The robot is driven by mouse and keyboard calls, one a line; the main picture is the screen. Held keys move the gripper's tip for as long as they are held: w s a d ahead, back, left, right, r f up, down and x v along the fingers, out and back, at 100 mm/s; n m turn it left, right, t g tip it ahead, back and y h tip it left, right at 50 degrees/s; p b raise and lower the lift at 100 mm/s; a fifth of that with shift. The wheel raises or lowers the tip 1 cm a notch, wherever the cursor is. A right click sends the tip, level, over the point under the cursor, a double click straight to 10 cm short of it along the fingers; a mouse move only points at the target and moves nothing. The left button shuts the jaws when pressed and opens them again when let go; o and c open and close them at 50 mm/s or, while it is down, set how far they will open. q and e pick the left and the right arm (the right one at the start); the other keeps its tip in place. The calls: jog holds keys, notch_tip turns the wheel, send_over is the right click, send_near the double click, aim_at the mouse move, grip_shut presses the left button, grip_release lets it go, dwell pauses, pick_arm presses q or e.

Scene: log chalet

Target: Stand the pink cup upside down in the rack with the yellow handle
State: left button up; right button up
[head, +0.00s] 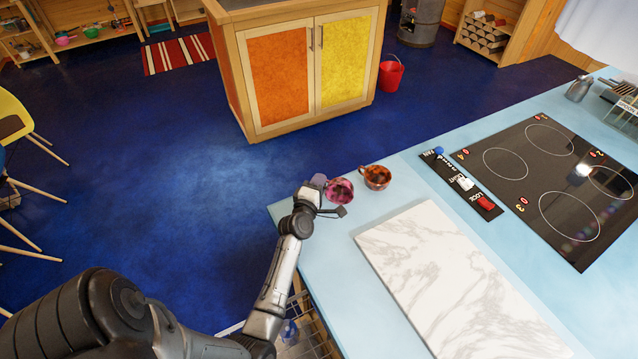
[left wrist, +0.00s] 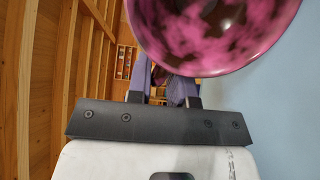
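The pink cup (head: 341,190), mottled with dark patches, is upright near the far left corner of the blue counter. My left gripper (head: 330,197) is right at its near side. In the left wrist view the cup (left wrist: 215,55) fills the top, its rim and dark inside showing. There the two fingers of my left gripper (left wrist: 165,88) stand apart with a gap between them, partly covered by the cup. Whether they touch the cup or its handle is hidden. My right gripper is not in view. I cannot make out a rack with a yellow handle.
An orange-brown cup (head: 377,177) stands just right of the pink cup. A white marble board (head: 450,280) and a black cooktop (head: 555,180) lie on the counter (head: 330,260). A wire frame (head: 312,335) shows below its left edge. A cabinet (head: 290,65) stands beyond open blue floor.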

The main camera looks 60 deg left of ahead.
pick_arm(q)
jog(key=o, duration=0.3)
jog(key=shift+s, duration=0.1)
jog(key=shift+s+d, duration=0.25)
jog(key=shift+s, duration=0.05)
jog(key=p+v, duration=0.2)
jog(key=v, duration=0.7)
jog(key=shift+s+d+p, duration=0.15)
jog(key=shift+s+p, duration=0.05)
jog(key=shift+p, duration=0.2)
jog(key=shift+v, duration=0.8)
